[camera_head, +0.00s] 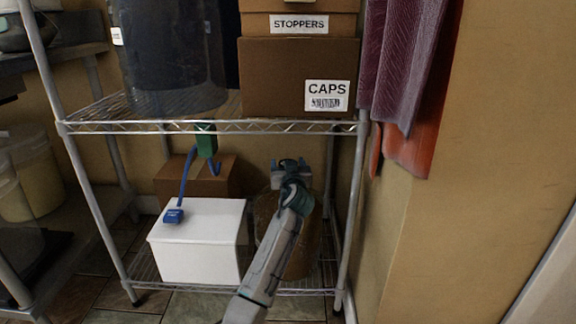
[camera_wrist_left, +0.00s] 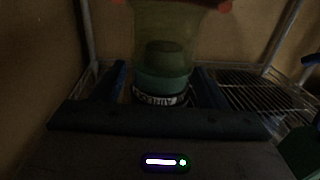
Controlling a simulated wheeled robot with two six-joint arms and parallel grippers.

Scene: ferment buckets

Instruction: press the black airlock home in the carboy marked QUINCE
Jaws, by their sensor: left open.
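An amber-brown carboy (camera_head: 306,258) stands on the lower wire shelf, partly hidden behind my left arm. My left gripper (camera_head: 290,163) is open at the top of this carboy, with blue fingers pointing away. In the left wrist view, a greenish see-through vessel (camera_wrist_left: 165,28) with a pale lettered label (camera_wrist_left: 160,98) shows between the open fingers of my left gripper (camera_wrist_left: 163,80). The lettering appears upside down and I cannot read it surely. I cannot make out the black airlock in either view. My right gripper is not in view.
A white box (camera_head: 200,255) stands left of the carboy, with a brown box (camera_head: 215,178) behind it. A box marked CAPS (camera_head: 275,75) stands above. A shelf post (camera_head: 352,220) is close on the right.

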